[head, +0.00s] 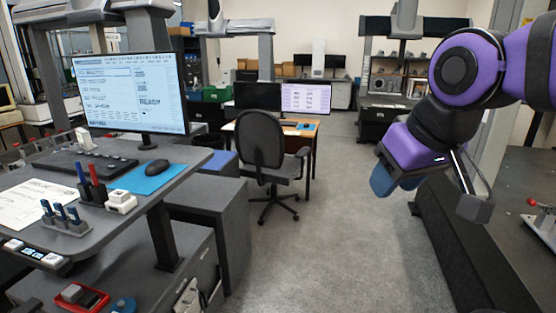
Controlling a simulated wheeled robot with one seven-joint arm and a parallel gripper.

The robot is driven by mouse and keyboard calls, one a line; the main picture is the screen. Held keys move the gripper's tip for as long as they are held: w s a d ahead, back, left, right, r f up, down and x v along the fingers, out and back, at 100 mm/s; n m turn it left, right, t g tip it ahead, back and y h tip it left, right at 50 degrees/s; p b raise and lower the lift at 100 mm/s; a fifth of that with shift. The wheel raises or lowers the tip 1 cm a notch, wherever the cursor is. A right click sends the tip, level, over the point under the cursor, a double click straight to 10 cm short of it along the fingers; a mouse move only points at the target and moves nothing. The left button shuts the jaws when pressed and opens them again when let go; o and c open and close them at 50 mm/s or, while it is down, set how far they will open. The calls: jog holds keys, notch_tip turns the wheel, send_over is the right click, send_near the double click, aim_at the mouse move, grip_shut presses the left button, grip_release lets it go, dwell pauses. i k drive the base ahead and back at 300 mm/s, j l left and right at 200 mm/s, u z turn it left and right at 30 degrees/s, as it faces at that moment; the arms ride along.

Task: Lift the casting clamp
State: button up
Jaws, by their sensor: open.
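A metal clamp-like fitting with a red knob (545,222) stands on the dark table at the right edge of the head view. It is partly cut off by the frame, and it looks like the casting clamp, though I cannot be sure. My gripper (428,194) hangs from the purple and black arm at the upper right. Its fingers are spread apart, with nothing seen between them. In the picture it is left of the fitting and apart from it.
A grey workstation desk (213,165) with a monitor (130,93), mouse and small tools fills the left. A red tray (80,299) sits low in front. An office chair (268,160) stands mid-room. The grey floor (340,240) between desk and dark table (510,240) is clear.

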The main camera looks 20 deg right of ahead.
aim_at(530, 200)
jog(key=i+l+z, duration=0.2)
jog(key=i+z, duration=1.4)
jog(key=i, duration=0.25)
jog(key=i+j+z, duration=0.15)
jog(key=i+z, duration=0.15)
jog(key=i, duration=0.3)
